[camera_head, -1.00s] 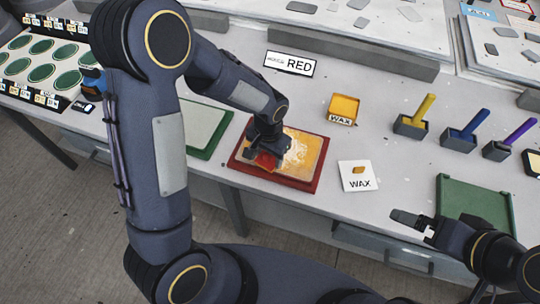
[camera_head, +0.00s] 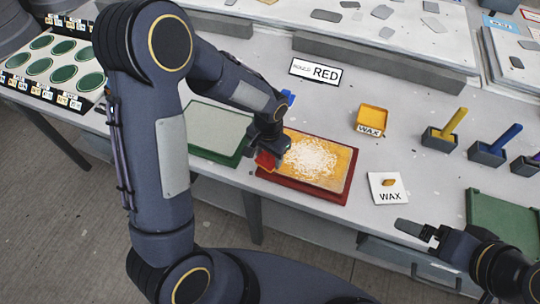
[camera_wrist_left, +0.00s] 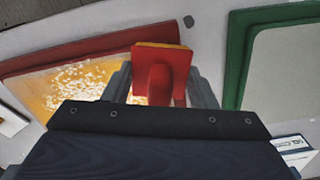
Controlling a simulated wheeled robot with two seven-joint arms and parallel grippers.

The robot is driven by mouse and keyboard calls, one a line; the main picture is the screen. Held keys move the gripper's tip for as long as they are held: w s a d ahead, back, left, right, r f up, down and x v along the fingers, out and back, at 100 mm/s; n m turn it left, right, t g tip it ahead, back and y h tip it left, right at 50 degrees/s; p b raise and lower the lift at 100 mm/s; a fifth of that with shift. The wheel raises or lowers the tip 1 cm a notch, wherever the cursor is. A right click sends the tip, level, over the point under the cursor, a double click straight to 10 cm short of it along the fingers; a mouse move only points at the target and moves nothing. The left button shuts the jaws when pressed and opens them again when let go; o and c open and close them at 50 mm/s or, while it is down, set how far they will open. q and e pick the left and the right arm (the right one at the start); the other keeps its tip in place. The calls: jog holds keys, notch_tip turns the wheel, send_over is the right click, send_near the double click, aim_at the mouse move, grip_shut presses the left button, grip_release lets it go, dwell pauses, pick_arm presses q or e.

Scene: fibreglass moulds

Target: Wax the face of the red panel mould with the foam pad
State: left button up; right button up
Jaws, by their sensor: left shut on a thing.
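The red panel mould (camera_head: 305,190) lies on the bench; its face (camera_head: 312,158) is amber yellow with a broad patch of white flecks. It also shows in the wrist view (camera_wrist_left: 60,52). My left gripper (camera_head: 268,150) is shut on the red foam pad (camera_head: 265,161), at the mould's left edge. In the wrist view the pad (camera_wrist_left: 160,62) shows a red back and handle with a thin yellow edge, between the fingers. Whether it touches the mould is hidden.
A green mould (camera_head: 215,158) lies left of the red one. A RED sign (camera_head: 316,72) stands behind. Several tool holders and another green panel (camera_head: 500,222) are further right.

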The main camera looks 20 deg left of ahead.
pick_arm(q)
jog(key=shift+w+a+r+p, duration=0.1)
jog(key=shift+a+r+p, duration=0.1)
jog(key=shift+r+p, duration=0.3)
jog(key=shift+a+r+p, duration=0.15)
jog(key=shift+a+r, duration=0.05)
jog(key=shift+r, duration=0.5)
jog(key=shift+d+r+p, duration=0.3)
jog(key=shift+r+p, duration=0.25)
jog(key=shift+r, duration=0.2)
jog(key=shift+a+r+p, duration=0.15)
jog(key=shift+r+p, duration=0.45)
jog(key=shift+r, duration=0.1)
jog(key=shift+r+p, duration=0.95)
jog(key=shift+r, duration=0.45)
jog(key=shift+f, duration=0.1)
